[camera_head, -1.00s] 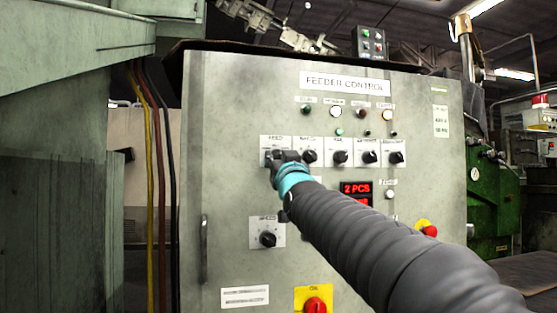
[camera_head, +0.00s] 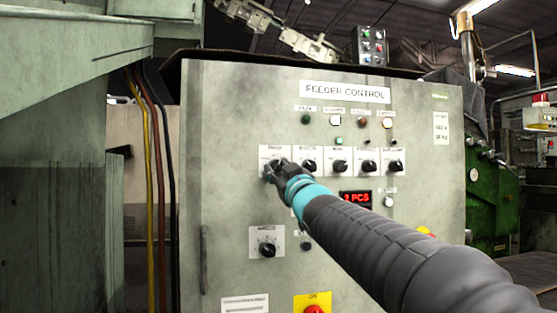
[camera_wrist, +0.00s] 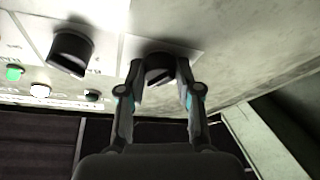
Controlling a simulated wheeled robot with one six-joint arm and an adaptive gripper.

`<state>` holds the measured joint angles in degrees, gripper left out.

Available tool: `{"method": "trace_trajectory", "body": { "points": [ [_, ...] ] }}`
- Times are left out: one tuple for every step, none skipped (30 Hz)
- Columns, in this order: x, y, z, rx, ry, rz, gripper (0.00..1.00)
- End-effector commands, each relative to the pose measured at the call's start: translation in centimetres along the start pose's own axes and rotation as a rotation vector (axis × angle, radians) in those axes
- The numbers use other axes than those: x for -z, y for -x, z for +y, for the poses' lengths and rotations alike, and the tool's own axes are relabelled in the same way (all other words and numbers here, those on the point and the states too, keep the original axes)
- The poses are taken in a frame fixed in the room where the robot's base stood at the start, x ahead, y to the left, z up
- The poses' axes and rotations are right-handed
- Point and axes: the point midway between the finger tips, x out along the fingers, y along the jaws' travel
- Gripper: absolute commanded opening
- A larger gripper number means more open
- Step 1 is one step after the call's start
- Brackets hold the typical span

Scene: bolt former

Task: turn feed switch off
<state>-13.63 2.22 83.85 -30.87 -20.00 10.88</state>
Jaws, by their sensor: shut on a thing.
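The feed switch is a black rotary knob on a white label plate (camera_head: 268,154), leftmost in the row of knobs on the feeder control panel (camera_head: 230,110). In the wrist view the feed knob (camera_wrist: 158,66) sits between my two fingers. My gripper (camera_head: 278,168) reaches it from the lower right in the head view, and covers part of it. In the wrist view my gripper (camera_wrist: 158,78) is shut on the knob, one finger on each side. The exact angle of the knob's pointer is hard to read.
The neighbouring knob (camera_head: 309,166) is close on the right; it also shows in the wrist view (camera_wrist: 70,52). A speed knob (camera_head: 267,248) lies below. A red display (camera_head: 356,197) sits right of my wrist. A panel handle (camera_head: 205,258) is at lower left.

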Motion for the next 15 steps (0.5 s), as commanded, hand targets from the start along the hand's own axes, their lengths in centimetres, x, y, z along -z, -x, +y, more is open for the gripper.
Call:
{"method": "trace_trajectory", "body": {
  "points": [
    [0.57,-0.28,0.30,0.015,0.034,-0.003,0.00],
    [0.61,-0.29,0.34,0.024,0.056,-0.003,0.00],
    [0.60,-0.30,0.40,0.037,0.088,-0.003,0.00],
    [0.58,-0.29,0.42,0.046,0.112,-0.003,0.00],
    [0.57,-0.28,0.42,0.056,0.134,-0.002,0.00],
    [0.50,-0.26,0.40,0.068,0.161,-0.003,0.00],
    [0.48,-0.25,0.39,0.076,0.182,-0.003,0.00],
    [0.50,-0.25,0.39,0.084,0.201,-0.001,0.00],
    [0.45,-0.23,0.41,0.094,0.226,-0.002,0.00],
    [0.40,-0.21,0.41,0.101,0.244,-0.002,0.00],
    [0.37,-0.20,0.42,0.108,0.260,-0.002,0.00],
    [0.36,-0.18,0.41,0.116,0.280,-0.001,0.00],
    [0.35,-0.17,0.41,0.122,0.294,-0.001,0.00],
    [0.34,-0.17,0.41,0.127,0.306,-0.001,0.00],
    [0.31,-0.15,0.39,0.134,0.323,-0.001,0.00]
  ]
}}
